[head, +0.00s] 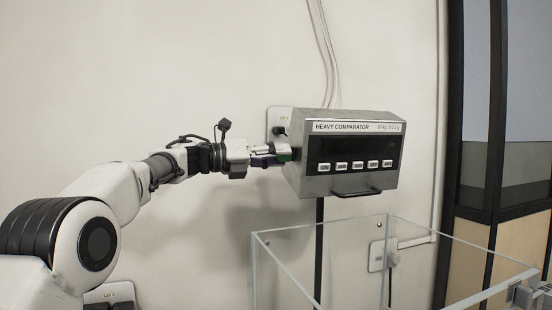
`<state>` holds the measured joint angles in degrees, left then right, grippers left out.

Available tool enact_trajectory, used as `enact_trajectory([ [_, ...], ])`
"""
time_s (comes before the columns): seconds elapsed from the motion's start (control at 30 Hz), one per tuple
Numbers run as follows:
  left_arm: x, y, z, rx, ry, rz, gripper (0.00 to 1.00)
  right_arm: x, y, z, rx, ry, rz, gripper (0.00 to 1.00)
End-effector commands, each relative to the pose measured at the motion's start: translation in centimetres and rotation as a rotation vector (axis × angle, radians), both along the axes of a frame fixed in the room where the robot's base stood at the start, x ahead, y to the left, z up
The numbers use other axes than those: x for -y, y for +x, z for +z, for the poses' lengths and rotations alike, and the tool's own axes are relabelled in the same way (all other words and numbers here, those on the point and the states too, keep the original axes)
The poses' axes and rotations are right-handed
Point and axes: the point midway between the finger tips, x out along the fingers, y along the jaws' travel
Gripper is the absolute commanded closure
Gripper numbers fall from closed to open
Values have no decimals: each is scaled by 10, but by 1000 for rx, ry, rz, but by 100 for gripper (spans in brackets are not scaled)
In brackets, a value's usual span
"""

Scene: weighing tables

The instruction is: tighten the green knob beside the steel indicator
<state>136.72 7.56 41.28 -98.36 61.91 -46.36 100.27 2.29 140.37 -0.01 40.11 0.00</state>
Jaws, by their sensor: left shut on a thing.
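The steel indicator (340,191) is a grey box on the wall, labelled "HEAVY COMPARATOR", with a dark display and a row of white buttons. The green knob (284,154) sits at its left side and is mostly hidden by my fingers. My left gripper (280,154) reaches in from the left and is shut on the green knob. My right gripper is not in view.
A clear glass-walled case (300,232) stands below the indicator. Cables (328,55) run down the wall to the indicator. A wall plate (377,256) is low behind the glass. A dark-framed partition (473,110) stands at the right.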

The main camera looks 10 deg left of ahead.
Motion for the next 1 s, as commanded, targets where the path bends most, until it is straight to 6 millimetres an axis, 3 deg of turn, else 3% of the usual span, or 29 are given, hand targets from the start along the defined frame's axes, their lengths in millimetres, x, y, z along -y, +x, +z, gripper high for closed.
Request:
enact_trajectory([
  [0.27,-1,0,5,8,-3,4,96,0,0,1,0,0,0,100],
  [0.3,-1,0,5,8,-3,4,58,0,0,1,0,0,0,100],
  [0.37,-1,0,5,7,-4,4,37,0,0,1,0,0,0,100],
  [0.77,-6,-4,3,3,-2,2,36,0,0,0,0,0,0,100],
  [1.0,-50,-33,3,3,-5,3,36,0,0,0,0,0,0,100],
])
